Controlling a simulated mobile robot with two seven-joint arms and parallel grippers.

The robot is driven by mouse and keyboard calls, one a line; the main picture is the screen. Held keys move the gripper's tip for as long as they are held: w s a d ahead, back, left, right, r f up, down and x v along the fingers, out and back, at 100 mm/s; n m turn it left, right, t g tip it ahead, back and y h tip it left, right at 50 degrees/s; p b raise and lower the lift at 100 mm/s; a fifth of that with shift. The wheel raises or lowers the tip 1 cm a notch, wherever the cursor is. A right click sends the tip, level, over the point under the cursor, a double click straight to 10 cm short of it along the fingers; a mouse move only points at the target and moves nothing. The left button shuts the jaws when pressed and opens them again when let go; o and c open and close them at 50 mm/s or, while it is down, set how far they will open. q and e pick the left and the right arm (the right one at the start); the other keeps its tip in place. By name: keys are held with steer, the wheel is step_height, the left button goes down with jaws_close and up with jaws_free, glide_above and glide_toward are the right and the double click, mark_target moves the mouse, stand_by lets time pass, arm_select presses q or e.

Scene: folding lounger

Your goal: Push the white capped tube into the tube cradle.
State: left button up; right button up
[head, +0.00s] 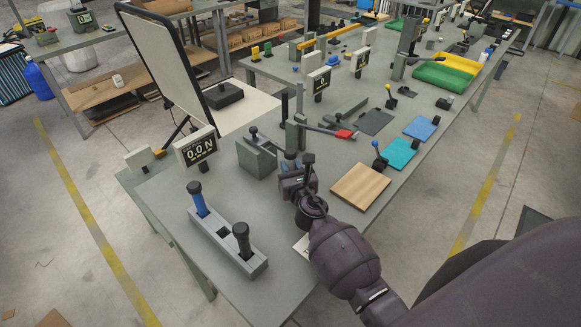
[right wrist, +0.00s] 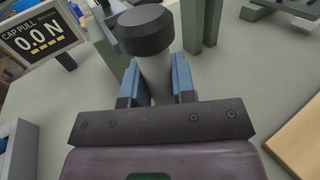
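My right gripper (head: 292,168) is low over the bench, to the right of the "CAP PULL" display. In the right wrist view its blue-padded fingers (right wrist: 156,88) are closed on both sides of the white tube (right wrist: 155,72). The tube's black cap (right wrist: 145,30) stands above the fingers; the cap (head: 308,159) also shows in the head view. The tube's lower end is hidden. A grey-green slotted block (head: 257,158), seemingly the tube cradle, stands just left of the gripper. The tube appears apart from it. My left gripper is not in view.
A grey rack (head: 228,245) holds a blue tube (head: 198,200) and a dark-capped tube (head: 242,238), with an empty middle hole. The display (head: 196,147) reads 0.0 N. A wooden board (head: 360,187) lies right of the gripper. A post with a red-ended lever (head: 344,134) stands behind.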

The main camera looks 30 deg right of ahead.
steer(key=o, duration=0.5)
steer(key=shift+o, duration=0.2)
steer(key=shift+s+a, duration=0.1)
steer(key=shift+s, duration=0.05)
steer(key=shift+s, duration=0.25)
steer(key=s, duration=0.3)
steer(key=s+a, duration=0.1)
steer(key=s, duration=0.4)
steer(key=shift+s+a, duration=0.25)
steer(key=shift+s, duration=0.1)
steer(key=shift+s+a, duration=0.1)
steer(key=shift+s, duration=0.5)
